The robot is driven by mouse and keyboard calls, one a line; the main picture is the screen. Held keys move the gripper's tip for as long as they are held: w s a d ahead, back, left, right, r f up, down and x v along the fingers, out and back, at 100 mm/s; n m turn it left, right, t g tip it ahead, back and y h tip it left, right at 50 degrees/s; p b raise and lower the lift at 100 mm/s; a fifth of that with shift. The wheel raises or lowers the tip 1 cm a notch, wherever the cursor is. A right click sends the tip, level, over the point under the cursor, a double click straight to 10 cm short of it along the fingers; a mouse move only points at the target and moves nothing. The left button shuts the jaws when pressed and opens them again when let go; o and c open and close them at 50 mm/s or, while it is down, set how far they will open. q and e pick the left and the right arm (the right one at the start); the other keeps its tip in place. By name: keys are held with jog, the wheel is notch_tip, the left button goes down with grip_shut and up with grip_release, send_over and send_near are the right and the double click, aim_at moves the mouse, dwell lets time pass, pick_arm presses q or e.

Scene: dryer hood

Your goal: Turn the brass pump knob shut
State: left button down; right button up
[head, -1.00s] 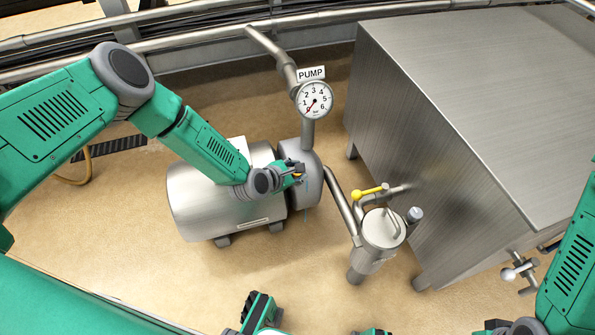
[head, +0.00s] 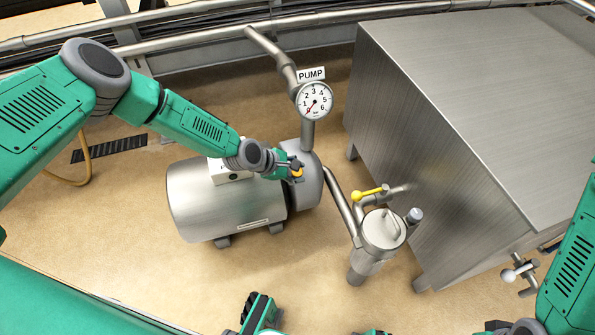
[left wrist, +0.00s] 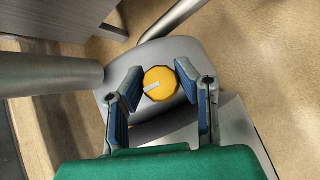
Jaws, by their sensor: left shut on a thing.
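The brass pump knob (left wrist: 162,84) is a round yellow-orange disc with a pale mark from its middle toward the left. It sits on the grey end housing of the pump (head: 310,190), a steel cylinder lying on the floor. In the head view the knob (head: 298,173) is small and partly covered by my gripper. My left gripper (head: 293,167) is at the knob, its arm coming from the upper left. In the left wrist view its blue-padded fingers (left wrist: 158,86) are on either side of the knob, shut on it.
A gauge (head: 315,100) under a PUMP sign stands on a pipe above the housing. A steel canister (head: 380,235) with a yellow-handled valve (head: 368,193) stands to the right. A large steel cabinet (head: 460,110) fills the right.

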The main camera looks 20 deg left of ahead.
pick_arm(q)
jog(key=shift+s+f, duration=0.1)
jog(key=c, duration=1.2)
grip_release()
jog(key=shift+s+a+r, duration=0.1)
jog(key=shift+a+r, duration=0.15)
jog(key=shift+r, duration=0.15)
jog(key=v, duration=1.1)
jog(key=shift+s+a+f, duration=0.1)
